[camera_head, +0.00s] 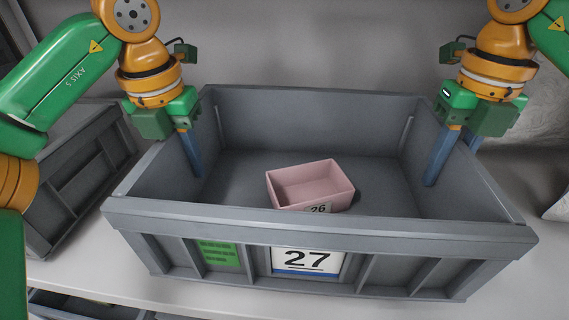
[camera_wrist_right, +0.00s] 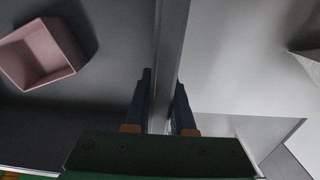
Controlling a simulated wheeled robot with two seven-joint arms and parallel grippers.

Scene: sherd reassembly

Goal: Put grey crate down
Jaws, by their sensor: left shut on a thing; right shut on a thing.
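The grey crate (camera_head: 200,222) fills the middle of the head view, with a 27 label and a green label on its front. My left gripper (camera_head: 197,165) is shut on its left wall, one finger showing inside the crate. My right gripper (camera_head: 443,165) is shut on its right wall. In the right wrist view, the right gripper's blue fingers (camera_wrist_right: 161,105) sit on either side of the crate wall (camera_wrist_right: 170,45). Whether the crate's underside touches the white surface cannot be told.
A pink box (camera_head: 310,186) labelled 26 lies inside the crate and also shows in the right wrist view (camera_wrist_right: 42,52). Another grey crate (camera_head: 75,180) stands at the left. A further crate edge (camera_head: 60,308) shows at the bottom left. A pale wrapped thing (camera_head: 545,125) is at the right.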

